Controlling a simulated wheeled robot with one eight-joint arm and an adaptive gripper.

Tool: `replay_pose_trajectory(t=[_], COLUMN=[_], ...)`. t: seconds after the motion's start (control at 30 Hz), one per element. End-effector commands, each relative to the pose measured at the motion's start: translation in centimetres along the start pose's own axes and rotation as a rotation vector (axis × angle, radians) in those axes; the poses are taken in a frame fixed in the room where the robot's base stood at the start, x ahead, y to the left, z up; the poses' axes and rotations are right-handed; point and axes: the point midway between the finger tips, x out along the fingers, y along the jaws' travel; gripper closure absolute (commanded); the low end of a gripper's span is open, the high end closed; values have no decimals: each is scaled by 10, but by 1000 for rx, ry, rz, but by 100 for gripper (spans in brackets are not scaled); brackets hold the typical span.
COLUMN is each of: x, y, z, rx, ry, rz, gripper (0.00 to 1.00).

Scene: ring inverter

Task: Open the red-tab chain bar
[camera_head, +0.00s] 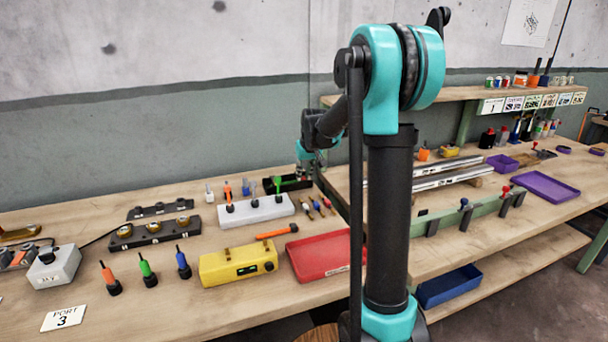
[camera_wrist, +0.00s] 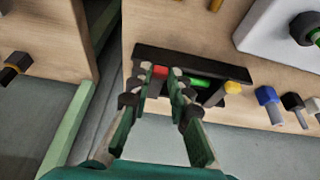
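A black bar (camera_wrist: 215,65) lies near the back of the bench in the wrist view, with a red tab (camera_wrist: 160,71), a green piece (camera_wrist: 202,82) and a yellow piece (camera_wrist: 233,87) along it. My gripper (camera_wrist: 161,75) has its fingertips apart, one on each side of the red tab. I cannot tell whether they touch it. In the head view the black bar (camera_head: 280,184) shows beside my gripper (camera_head: 305,174) near the back edge. The gripper hides its right end there.
A white block (camera_head: 256,210) with upright tools stands in front of the bar. A red tray (camera_head: 322,262) and a yellow box (camera_head: 238,262) are nearer the front. A green rail (camera_wrist: 68,128) runs along a gap.

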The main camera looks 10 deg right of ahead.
Motion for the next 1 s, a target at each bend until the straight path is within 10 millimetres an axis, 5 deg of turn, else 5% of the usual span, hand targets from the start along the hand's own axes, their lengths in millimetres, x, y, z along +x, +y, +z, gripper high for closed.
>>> replay_pose_trajectory(t=[0.13,0.67,1.0], x=[0,-2,-13], y=[0,0,0], z=[0,-3,-20], rx=[0,-1,-1], ry=[0,-30,-236], rz=[0,0,0], gripper=[100,100,100])
